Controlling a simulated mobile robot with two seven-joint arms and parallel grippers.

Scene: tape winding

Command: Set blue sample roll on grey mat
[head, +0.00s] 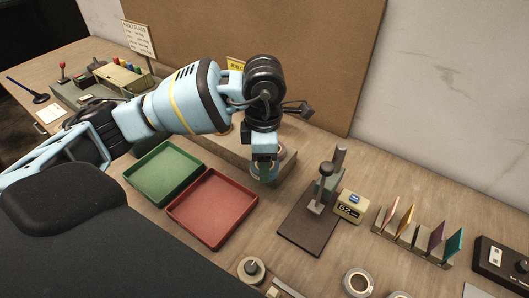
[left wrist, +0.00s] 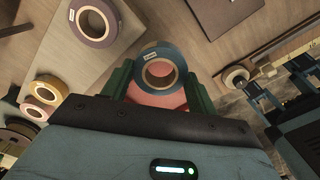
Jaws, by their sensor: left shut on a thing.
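The blue sample roll (left wrist: 163,70), a dark blue ring with a tan core and a small label, is held between the two fingers of my left gripper (left wrist: 160,88). In the head view, my left gripper (head: 265,166) points down with the roll (head: 264,176) at its tips, right of the red tray. It hangs near the front of a low block; how high it is above the surface is unclear. A grey flat patch (head: 482,291) shows at the lower right edge of the head view; I cannot tell if it is the grey mat.
The red tray (head: 212,242) and green tray (head: 135,178) lie left. A brown base with an upright press (head: 327,187) stands right, beside a yellow device (head: 351,206) and a rack of coloured cards (head: 408,241). A spool (head: 251,269) stands in front.

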